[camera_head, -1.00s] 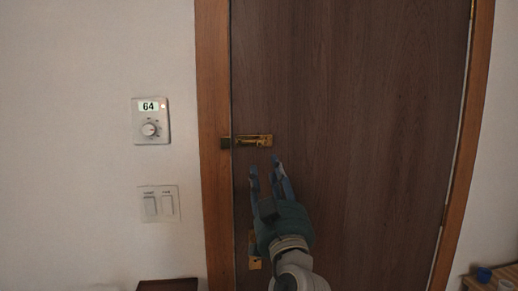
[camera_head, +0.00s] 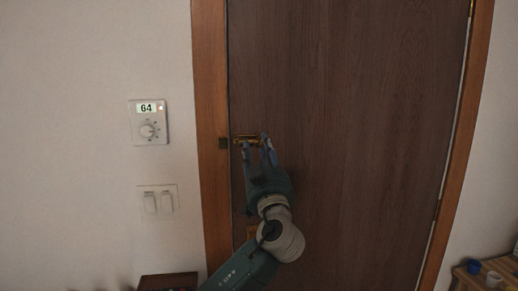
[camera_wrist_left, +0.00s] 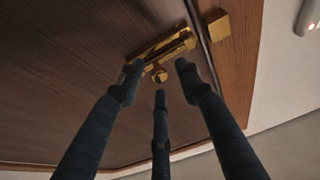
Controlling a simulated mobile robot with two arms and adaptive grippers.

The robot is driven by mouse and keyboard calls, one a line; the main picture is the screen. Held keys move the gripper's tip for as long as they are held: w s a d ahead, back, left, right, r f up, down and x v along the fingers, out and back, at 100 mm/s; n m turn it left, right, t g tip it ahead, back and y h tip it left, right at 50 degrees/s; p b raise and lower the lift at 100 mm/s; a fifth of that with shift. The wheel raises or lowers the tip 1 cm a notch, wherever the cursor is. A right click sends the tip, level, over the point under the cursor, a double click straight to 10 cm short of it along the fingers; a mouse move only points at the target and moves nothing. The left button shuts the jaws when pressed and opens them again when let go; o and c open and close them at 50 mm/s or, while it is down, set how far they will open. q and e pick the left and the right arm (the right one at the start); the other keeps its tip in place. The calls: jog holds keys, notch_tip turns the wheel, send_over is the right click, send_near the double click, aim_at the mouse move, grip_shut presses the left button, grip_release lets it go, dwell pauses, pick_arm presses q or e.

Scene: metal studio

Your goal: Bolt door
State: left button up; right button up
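The brown wooden door (camera_head: 350,120) is shut in its frame. A brass bolt (camera_head: 237,138) is mounted near its left edge, partly hidden by my left gripper (camera_head: 256,145). In the left wrist view the bolt (camera_wrist_left: 165,47) has a round knob (camera_wrist_left: 160,76), and the brass catch (camera_wrist_left: 218,27) is on the frame beyond the door gap. I see no bar crossing that gap. My left gripper is open, with its fingertips (camera_wrist_left: 158,78) spread around the knob; contact cannot be made out. My right gripper is not in view.
A thermostat (camera_head: 148,122) reading 64 and a switch plate (camera_head: 158,202) are on the wall left of the wooden frame (camera_head: 211,90). A low wooden piece (camera_head: 168,282) stands at bottom left. A small table with cups (camera_head: 484,275) stands at bottom right.

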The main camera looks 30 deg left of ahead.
pick_arm(q)
grip_shut()
jog(key=s+a+b, duration=0.2)
jog(key=shift+a, duration=0.3)
